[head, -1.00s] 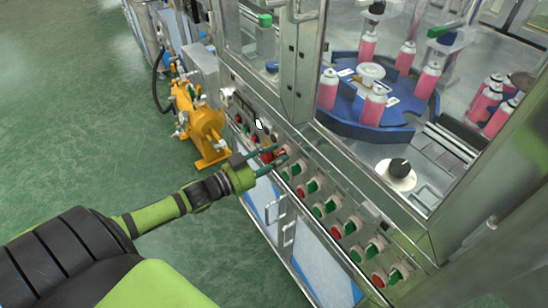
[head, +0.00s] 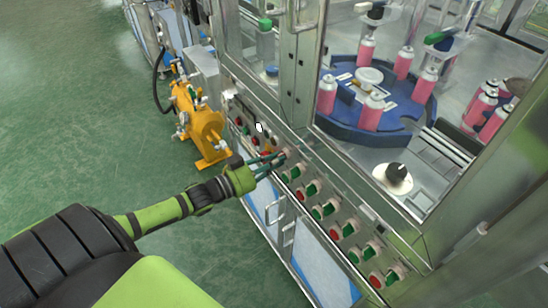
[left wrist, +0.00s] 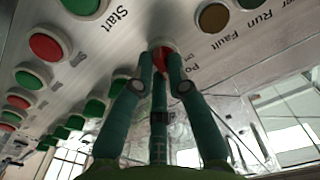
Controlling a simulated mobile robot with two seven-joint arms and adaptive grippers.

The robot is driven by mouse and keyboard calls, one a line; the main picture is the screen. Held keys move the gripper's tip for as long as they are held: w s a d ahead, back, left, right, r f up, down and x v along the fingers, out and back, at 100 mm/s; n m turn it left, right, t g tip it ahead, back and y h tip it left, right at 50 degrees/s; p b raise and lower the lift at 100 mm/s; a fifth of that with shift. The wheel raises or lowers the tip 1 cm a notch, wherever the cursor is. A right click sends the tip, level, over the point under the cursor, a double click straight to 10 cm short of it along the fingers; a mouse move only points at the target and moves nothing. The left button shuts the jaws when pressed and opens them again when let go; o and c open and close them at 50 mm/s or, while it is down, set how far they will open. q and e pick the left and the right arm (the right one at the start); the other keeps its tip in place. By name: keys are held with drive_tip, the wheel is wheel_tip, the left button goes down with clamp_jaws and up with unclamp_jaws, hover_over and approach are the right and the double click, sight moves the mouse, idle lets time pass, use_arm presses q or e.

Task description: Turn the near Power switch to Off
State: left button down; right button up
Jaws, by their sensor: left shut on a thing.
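The control panel (head: 328,207) is a slanted metal strip along the front of the machine, with green and red controls. My left gripper (head: 277,160) is at its upper middle, and its green fingers have come together there. In the left wrist view, the left gripper (left wrist: 163,58) is shut on a small red switch knob (left wrist: 162,63) on a pale round base. Part of a label, "Po", shows beside it; the rest is hidden by a finger. The fingertips cover the knob's sides, so its exact turn is hard to tell. My right gripper is not in view.
A green button (left wrist: 82,5) labelled Start and a red button (left wrist: 48,44) sit left of the knob; a brown lamp (left wrist: 213,17) is at right. A yellow pump (head: 207,128) stands beyond the arm. Pink cans (head: 373,110) stand on the blue turntable behind the frame.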

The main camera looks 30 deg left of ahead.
use_arm(q)
drive_tip(key=shift+r+n+p, duration=0.1)
drive_tip(key=shift+n+p, duration=0.95)
drive_tip(key=shift+n, duration=3.15)
drive_tip(key=c, duration=1.2)
unclamp_jaws()
drive_tip(key=shift+a, duration=0.1)
drive_tip(key=v, duration=1.2)
